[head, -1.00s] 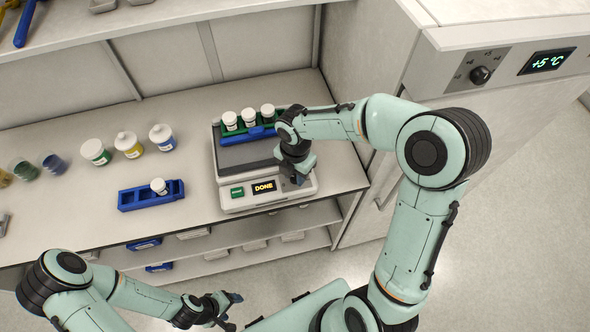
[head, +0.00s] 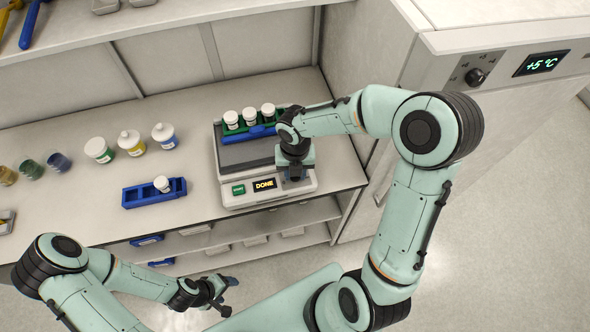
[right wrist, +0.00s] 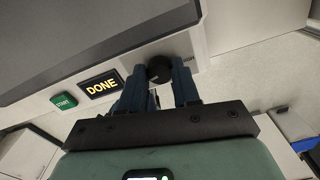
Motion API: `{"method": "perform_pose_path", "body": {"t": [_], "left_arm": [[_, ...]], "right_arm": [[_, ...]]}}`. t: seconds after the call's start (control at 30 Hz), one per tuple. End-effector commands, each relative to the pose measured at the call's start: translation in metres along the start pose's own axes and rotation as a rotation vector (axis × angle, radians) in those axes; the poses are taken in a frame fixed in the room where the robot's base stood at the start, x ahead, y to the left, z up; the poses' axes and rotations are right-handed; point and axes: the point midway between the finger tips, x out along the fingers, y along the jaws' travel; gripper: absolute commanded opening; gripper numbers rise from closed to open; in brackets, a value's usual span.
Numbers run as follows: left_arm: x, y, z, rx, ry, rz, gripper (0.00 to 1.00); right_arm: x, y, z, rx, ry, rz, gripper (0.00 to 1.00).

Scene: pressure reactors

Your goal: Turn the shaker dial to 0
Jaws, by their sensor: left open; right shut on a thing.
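The shaker (head: 228,200) stands on the bench, with a green START button (head: 239,190) and a display (head: 264,185) reading DONE on its front panel. Its dark round dial (right wrist: 160,68) shows in the right wrist view, right of the display. My right gripper (right wrist: 159,80) is shut on the dial, one finger on each side. In the head view my right gripper (head: 295,175) covers the dial. The dial's setting cannot be read. My left gripper (head: 226,296) is open and empty, low in front of the bench.
A green rack (head: 262,130) with white-capped bottles sits on the shaker. A blue rack (head: 150,197) with one bottle stands left of it. Several jars (head: 131,143) line the bench. A cabinet with a knob (head: 475,77) and a +5 °C display (head: 541,63) stands at the right.

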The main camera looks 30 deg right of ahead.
Motion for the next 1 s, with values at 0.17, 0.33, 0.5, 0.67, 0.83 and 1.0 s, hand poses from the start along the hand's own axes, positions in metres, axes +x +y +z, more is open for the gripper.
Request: {"method": "perform_pose_path", "body": {"t": [0.17, 0.33, 0.5, 0.67, 0.83, 1.0], "left_arm": [[-0.001, 0.001, -0.001, 0.000, 0.001, 0.000, 0.66], [-0.001, 0.000, -0.001, 0.000, 0.001, 0.000, 0.66], [-0.001, 0.000, -0.001, 0.000, 0.001, 0.000, 0.66], [0.000, 0.000, -0.001, 0.000, 0.001, 0.000, 0.66], [0.000, 0.000, 0.000, 0.000, 0.000, 0.000, 0.66], [0.001, -0.001, 0.001, 0.000, -0.001, 0.000, 0.66]], "right_arm": [[-0.002, 0.001, 0.002, -0.016, -0.008, 0.003, 0.01], [-0.002, 0.001, 0.002, -0.017, -0.008, 0.003, 0.01], [-0.002, 0.001, 0.002, -0.016, -0.008, 0.003, 0.38], [-0.001, 0.001, 0.002, -0.015, -0.006, 0.002, 0.57], [-0.001, 0.000, 0.001, -0.014, -0.003, 0.001, 0.57], [-0.012, 0.000, 0.002, -0.012, -0.006, 0.002, 0.57]]}}
